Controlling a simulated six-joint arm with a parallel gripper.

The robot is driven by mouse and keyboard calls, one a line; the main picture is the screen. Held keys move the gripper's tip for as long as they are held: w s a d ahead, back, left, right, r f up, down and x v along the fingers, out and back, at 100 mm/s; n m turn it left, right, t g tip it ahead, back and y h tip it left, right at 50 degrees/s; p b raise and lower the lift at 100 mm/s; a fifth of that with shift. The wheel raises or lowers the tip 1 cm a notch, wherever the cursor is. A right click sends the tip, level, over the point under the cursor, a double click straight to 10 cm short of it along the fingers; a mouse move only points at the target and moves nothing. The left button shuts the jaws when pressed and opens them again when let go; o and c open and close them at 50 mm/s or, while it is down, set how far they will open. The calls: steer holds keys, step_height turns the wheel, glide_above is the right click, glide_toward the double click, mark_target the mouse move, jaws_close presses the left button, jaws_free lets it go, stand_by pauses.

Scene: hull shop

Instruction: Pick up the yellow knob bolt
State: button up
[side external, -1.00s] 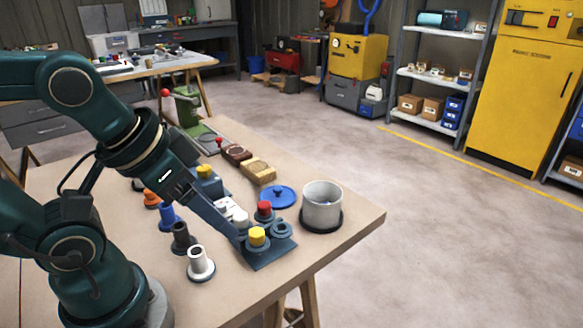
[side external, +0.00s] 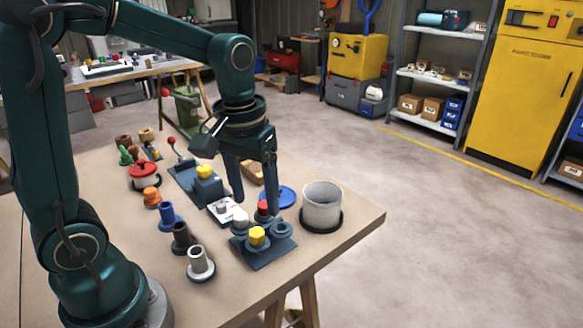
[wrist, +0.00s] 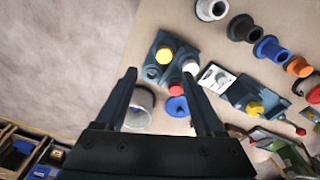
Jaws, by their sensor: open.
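A yellow knob bolt (side external: 257,236) with a faceted head stands in a dark blue-grey plate (side external: 268,257) near the table's front edge. It also shows in the wrist view (wrist: 163,55). A red-topped bolt (side external: 263,208) and a pale grey-topped one (side external: 240,220) stand on the same plate. My gripper (side external: 254,201) points down, open and empty, behind the yellow bolt in the side view. In the wrist view my gripper (wrist: 158,70) has its fingers spread either side of the plate's red-topped bolt (wrist: 176,89). A second yellow knob (side external: 203,172) sits on a blue-grey block.
White (side external: 200,264), black (side external: 183,238), blue (side external: 169,216) and orange (side external: 152,197) flanged pieces line the left. The table's front right corner is clear.

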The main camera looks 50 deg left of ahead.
mark_target(256, 231)
steer(key=shift+w+a+f+g, duration=0.2)
steer(key=shift+f+g, duration=0.1)
steer(key=shift+f, duration=0.35)
steer(key=shift+s+a+f, duration=0.1)
steer(key=shift+s+f, duration=0.05)
steer(key=shift+f, duration=2.85)
jaws_close()
